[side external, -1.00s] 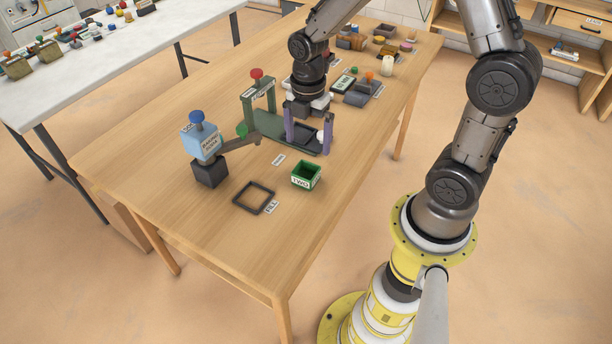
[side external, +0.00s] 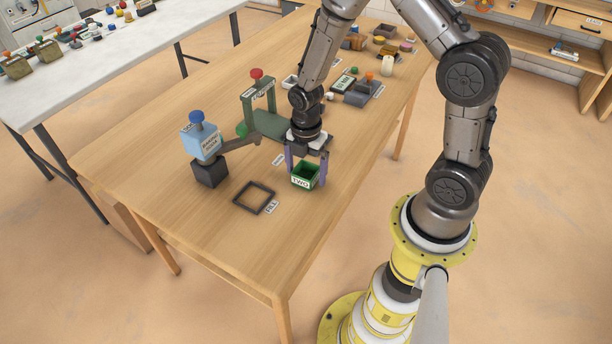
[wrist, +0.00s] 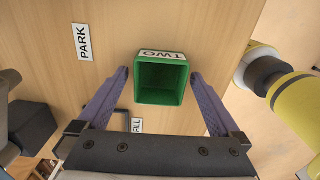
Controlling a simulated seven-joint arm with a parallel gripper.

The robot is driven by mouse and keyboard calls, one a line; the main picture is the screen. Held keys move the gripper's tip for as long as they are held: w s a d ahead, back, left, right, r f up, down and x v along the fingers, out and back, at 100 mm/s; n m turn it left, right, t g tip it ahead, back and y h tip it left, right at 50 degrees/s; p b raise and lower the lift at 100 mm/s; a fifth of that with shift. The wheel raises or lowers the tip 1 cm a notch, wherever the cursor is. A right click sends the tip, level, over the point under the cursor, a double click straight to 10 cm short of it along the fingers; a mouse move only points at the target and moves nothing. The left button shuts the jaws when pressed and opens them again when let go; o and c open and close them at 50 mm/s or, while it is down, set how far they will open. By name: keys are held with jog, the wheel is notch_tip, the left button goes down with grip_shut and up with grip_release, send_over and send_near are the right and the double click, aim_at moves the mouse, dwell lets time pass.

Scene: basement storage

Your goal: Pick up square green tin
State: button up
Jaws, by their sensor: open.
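The square green tin (side external: 305,177) is open-topped and empty, with a white label reading "TWO" on one side. It stands upright on the wooden table near its front right edge. In the wrist view the tin (wrist: 160,80) lies between my two purple fingers. My gripper (side external: 306,172) is open and low over the tin, one finger on either side. In the wrist view my gripper (wrist: 160,75) shows a gap between each fingertip and the tin's walls.
A dark square frame (side external: 245,204) lies left of the tin by a "FILL" label (side external: 271,207). A "PARK" label (wrist: 83,42) lies flat nearby. A blue box on a dark block (side external: 210,172) and a green stand (side external: 247,105) are further left. The table's front is clear.

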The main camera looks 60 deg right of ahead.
jog(key=c, duration=1.3)
jog(key=shift+r, duration=0.2)
